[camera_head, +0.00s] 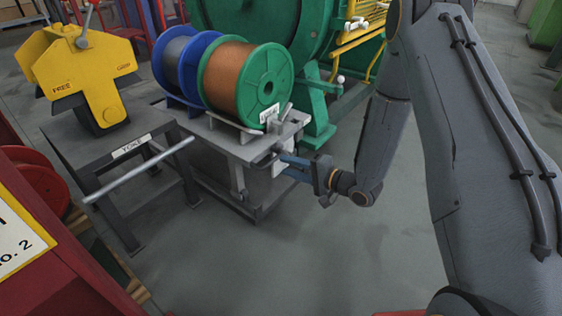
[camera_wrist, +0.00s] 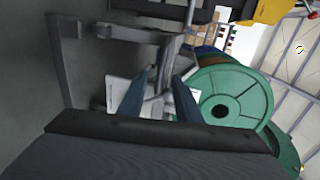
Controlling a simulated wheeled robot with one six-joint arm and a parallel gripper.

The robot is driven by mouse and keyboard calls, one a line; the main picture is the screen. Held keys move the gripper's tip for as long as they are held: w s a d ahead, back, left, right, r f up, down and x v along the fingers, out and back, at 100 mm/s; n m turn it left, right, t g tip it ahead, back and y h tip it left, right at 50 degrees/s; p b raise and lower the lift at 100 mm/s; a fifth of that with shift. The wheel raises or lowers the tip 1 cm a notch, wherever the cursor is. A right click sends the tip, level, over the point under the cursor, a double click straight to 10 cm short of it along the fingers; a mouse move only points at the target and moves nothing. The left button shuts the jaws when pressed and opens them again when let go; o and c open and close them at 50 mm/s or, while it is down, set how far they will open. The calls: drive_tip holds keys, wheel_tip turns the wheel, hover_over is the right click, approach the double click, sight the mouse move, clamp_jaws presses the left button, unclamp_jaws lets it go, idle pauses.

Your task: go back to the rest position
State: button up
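My gripper (camera_head: 284,160) is at the right front corner of a grey cart (camera_head: 235,150), beside a dark handle-like part at the cart's edge. In the wrist view my gripper (camera_wrist: 159,80) shows two blue fingers spread apart, with grey cart parts behind the gap. No held object shows between them. Whether a finger touches the cart cannot be told. My arm reaches down from the upper right in the head view.
The cart bears a green-flanged copper spool (camera_head: 236,84) and a blue-flanged spool (camera_head: 181,62). Left are a stand (camera_head: 100,160) labelled YOKE, a yellow yoke (camera_head: 82,75) and a grey rod (camera_head: 140,170). A green machine (camera_head: 270,25) stands behind. Floor (camera_head: 300,260) in front is clear.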

drive_tip(key=shift+s+d, duration=0.25)
drive_tip(key=shift+r, duration=0.1)
